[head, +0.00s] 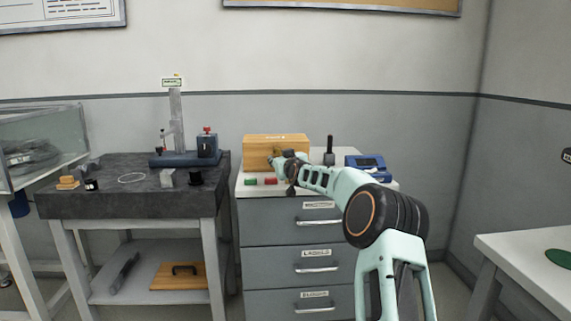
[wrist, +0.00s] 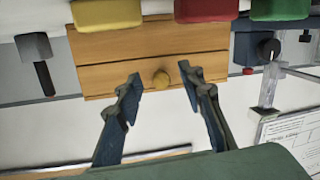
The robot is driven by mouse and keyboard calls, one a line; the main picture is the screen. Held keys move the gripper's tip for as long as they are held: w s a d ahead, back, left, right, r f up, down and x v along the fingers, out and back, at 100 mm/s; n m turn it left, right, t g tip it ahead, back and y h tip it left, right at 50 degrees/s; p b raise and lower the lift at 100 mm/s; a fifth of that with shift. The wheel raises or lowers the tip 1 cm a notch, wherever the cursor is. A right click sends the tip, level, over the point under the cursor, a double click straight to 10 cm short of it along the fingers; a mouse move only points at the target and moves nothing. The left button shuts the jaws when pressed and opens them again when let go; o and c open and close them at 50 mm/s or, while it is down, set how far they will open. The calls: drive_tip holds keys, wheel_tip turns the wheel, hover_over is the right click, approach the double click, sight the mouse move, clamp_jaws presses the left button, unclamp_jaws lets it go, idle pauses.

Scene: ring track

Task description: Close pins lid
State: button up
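A light wooden box (head: 258,156) stands at the back of a grey drawer cabinet. I cannot tell whether the lid is fully down.
A green block (head: 250,181) and a red block (head: 271,181) lie in front of the box; a yellow block (wrist: 106,14) shows in the wrist view. A dark upright tool (head: 329,150) and a blue device (head: 367,164) stand to the right. A dark workbench (head: 130,200) is at left.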

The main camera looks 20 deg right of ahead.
drive_tip(key=s, duration=0.5)
drive_tip(key=s+r, duration=0.1)
drive_tip(key=s, duration=0.2)
drive_tip(key=shift+a, duration=0.15)
drive_tip(key=shift+f, duration=0.1)
drive_tip(key=shift+a, duration=0.1)
